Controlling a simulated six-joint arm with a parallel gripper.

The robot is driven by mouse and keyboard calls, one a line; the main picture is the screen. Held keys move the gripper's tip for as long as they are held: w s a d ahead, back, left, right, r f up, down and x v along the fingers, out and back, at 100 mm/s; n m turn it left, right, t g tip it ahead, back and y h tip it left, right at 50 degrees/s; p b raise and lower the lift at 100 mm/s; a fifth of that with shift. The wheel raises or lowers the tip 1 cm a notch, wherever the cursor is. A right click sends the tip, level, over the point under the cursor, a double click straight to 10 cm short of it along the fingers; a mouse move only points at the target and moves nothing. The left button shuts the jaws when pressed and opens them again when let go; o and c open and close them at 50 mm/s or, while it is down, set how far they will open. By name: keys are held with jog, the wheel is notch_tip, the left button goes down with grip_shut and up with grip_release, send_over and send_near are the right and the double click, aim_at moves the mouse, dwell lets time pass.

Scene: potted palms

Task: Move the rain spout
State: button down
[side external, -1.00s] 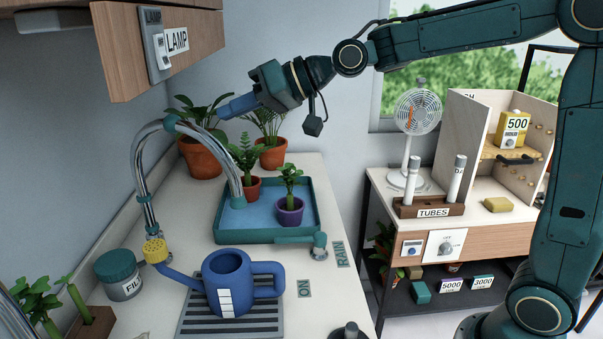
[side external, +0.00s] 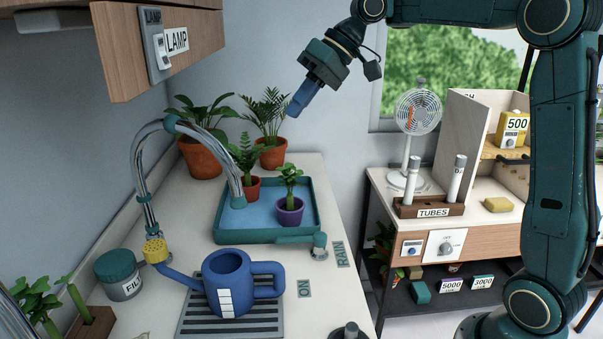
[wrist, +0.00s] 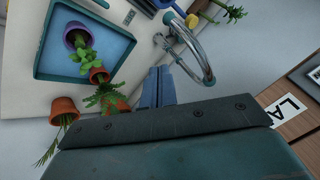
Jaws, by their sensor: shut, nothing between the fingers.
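The spout (side external: 147,180) is a curved chrome pipe with teal bands. It rises at the counter's left side and arches right, its teal tip over the blue tray (side external: 262,237) near the small potted plants. It also shows in the wrist view (wrist: 205,62). My gripper (side external: 295,113) is shut and empty, with blue fingers pointing down and left. It is in the air above the back of the counter, up and to the right of the spout and apart from it.
A blue watering can (side external: 230,280) stands on a slatted mat in front of the tray. Two larger potted palms (side external: 203,155) (side external: 268,150) stand behind it. A wooden cabinet (side external: 160,50) overhangs the upper left. A fan (side external: 418,112) stands on the right bench.

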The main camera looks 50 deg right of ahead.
jog(key=shift+f, duration=2.5)
jog(key=w+a+f, duration=0.3)
jog(key=a+f, duration=0.5)
jog(key=a, duration=0.1)
jog(key=shift+w, duration=0.1)
jog(key=s+a+m, duration=0.1)
jog(key=s+a, duration=0.2)
jog(key=a, duration=0.3)
jog(key=shift+a+t, duration=0.3)
